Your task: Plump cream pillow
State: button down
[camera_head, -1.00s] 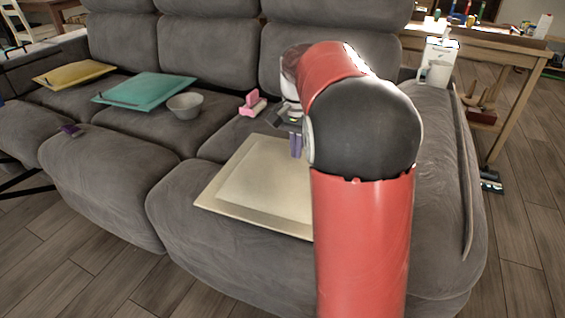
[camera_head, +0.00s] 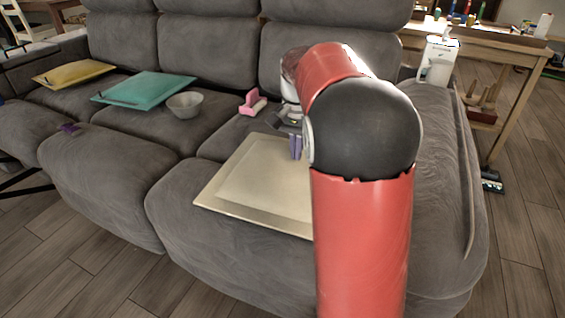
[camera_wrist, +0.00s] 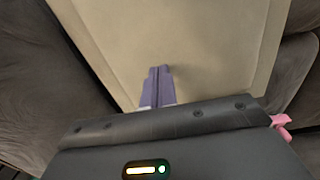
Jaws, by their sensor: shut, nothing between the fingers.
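The cream pillow (camera_head: 256,183) lies flat on the right seat of the grey sofa. My arm hides its right part in the head view. In the wrist view the cream pillow (camera_wrist: 205,45) fills most of the upper picture. My gripper (camera_head: 296,147) points down over the pillow's far part, its purple fingers together with nothing between them. In the wrist view the closed fingers of my gripper (camera_wrist: 158,72) show against the pillow's surface, with a faint shadow beside the tips. I cannot tell whether the tips touch the cloth.
A pink object (camera_head: 252,103) lies behind the pillow, near my gripper. A grey bowl (camera_head: 185,105), a teal pillow (camera_head: 146,88) and a yellow pillow (camera_head: 74,74) lie further left. A white jug-like item (camera_head: 438,62) stands at the right armrest, before a wooden table (camera_head: 500,45).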

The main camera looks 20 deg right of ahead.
aim_at(282, 161)
jog(key=shift+f+b, duration=0.45)
jog(key=shift+f, duration=0.55)
jog(key=shift+r, duration=0.1)
jog(key=shift+r, duration=0.1)
jog(key=shift+w+a+r+p, duration=0.6)
jog(key=shift+r+p, duration=0.2)
jog(key=shift+p, duration=0.45)
jog(key=shift+w+a+r+p, duration=0.55)
jog(key=shift+a+p, duration=0.15)
jog(key=shift+p, duration=0.25)
jog(key=shift+f, duration=0.1)
jog(key=shift+f, duration=0.15)
jog(key=shift+f+b, duration=0.9)
jog(key=shift+f, duration=0.3)
